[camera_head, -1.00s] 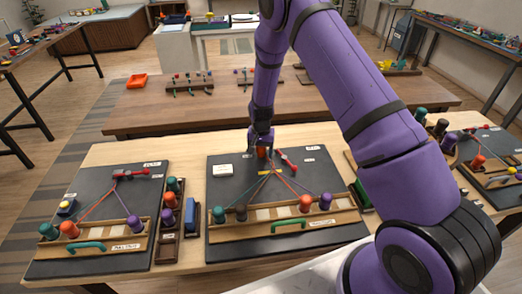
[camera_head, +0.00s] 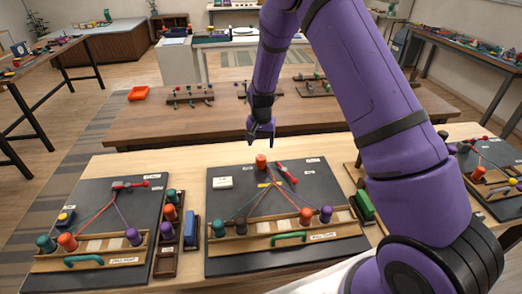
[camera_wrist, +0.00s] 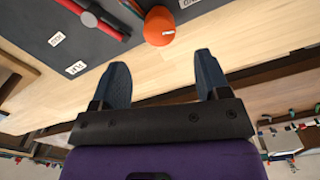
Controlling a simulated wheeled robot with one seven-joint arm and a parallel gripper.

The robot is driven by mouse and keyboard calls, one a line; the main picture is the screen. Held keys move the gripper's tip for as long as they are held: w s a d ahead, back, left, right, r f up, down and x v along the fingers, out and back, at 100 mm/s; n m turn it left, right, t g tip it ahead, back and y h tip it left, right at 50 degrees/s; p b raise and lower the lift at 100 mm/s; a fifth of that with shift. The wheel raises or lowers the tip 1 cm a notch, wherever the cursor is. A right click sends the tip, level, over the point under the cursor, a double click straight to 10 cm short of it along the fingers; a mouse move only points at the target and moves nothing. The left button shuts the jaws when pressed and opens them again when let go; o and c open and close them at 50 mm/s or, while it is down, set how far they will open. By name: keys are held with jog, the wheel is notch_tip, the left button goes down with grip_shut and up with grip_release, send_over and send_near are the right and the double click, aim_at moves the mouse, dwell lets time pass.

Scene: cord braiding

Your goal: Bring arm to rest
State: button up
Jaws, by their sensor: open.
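My gripper (camera_head: 261,135) hangs at the end of my purple arm, above the far edge of the middle board (camera_head: 230,200). In the wrist view its two dark fingers (camera_wrist: 161,80) are spread apart with nothing between them. An orange peg (camera_head: 261,161) stands upright at the top of the middle board, just below and apart from the gripper; it also shows in the wrist view (camera_wrist: 159,26). Cords (camera_head: 262,190) run from near that peg to green, dark, orange and purple pegs along the wooden rack (camera_head: 265,229). A red-handled clamp (camera_head: 287,173) lies beside the orange peg.
A left board (camera_head: 85,215) carries similar cords and pegs. Blue (camera_head: 190,230) and green (camera_head: 363,203) blocks sit beside the middle board. Open space surrounds the raised gripper.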

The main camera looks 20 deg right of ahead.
jog(key=shift+r, duration=0.35)
jog(key=shift+r, duration=0.3)
jog(key=s+d+r+n+t, duration=0.1)
jog(key=s+r, duration=0.6)
jog(key=r, duration=0.6)
jog(key=s+d+r+n+t, duration=0.15)
jog(key=s+r, duration=0.45)
jog(key=r, duration=0.7)
jog(key=s+r+n+t, duration=0.1)
jog(key=s+r, duration=0.2)
jog(key=s, duration=0.6)
jog(key=s+d+r+n, duration=0.1)
jog(key=s+r, duration=0.2)
jog(key=s, duration=0.5)
jog(key=s+r+n+t, duration=0.1)
jog(key=s+r, duration=0.2)
jog(key=s, duration=0.6)
jog(key=shift+s+d+r+t, duration=0.3)
jog(key=shift+t, duration=0.05)
